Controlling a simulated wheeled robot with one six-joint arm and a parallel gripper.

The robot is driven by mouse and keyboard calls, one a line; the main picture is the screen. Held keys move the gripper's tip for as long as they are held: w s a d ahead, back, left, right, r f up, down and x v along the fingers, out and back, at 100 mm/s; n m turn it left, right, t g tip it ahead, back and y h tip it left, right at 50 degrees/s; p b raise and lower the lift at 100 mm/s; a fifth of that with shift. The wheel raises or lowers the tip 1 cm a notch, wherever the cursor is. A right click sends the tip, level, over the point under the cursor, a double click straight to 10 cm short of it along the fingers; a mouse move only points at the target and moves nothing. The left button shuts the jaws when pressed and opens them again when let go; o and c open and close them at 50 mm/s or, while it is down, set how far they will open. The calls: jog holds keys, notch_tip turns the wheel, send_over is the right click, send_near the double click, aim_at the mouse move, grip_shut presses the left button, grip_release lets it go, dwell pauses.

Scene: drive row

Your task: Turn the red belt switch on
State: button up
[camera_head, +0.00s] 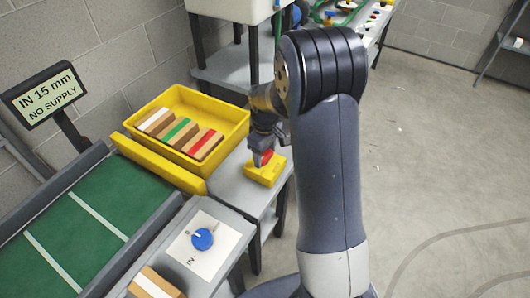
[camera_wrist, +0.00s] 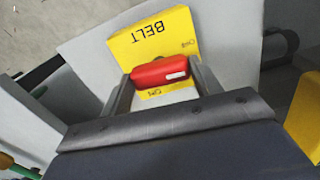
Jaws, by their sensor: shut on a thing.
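The red belt switch (camera_wrist: 160,73) sits on a yellow box (camera_wrist: 178,30) marked BELT, which reads upside down in the wrist view. Small labels on the box at both sides of the switch are too small to read surely. My gripper (camera_wrist: 163,80) is shut on the red switch, one finger at each end of it. The switch has a pale mark near its right end. In the head view, the yellow box (camera_head: 262,174) stands on a grey table, and my gripper (camera_head: 267,150) reaches down onto the switch (camera_head: 267,156), partly hiding it.
A yellow crate (camera_head: 239,133) with several striped cartons stands left of the box. A green conveyor (camera_head: 95,222) runs at lower left, with a sign (camera_head: 44,94) reading "IN 15 mm NO SUPPLY". A blue knob (camera_head: 202,239) is on a nearer panel. The floor at right is clear.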

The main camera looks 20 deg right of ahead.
jog(key=m, duration=0.8)
jog(key=shift+m, duration=0.3)
jog(key=m, duration=0.4)
jog(key=shift+m, duration=2.2)
jog(key=o, duration=1)
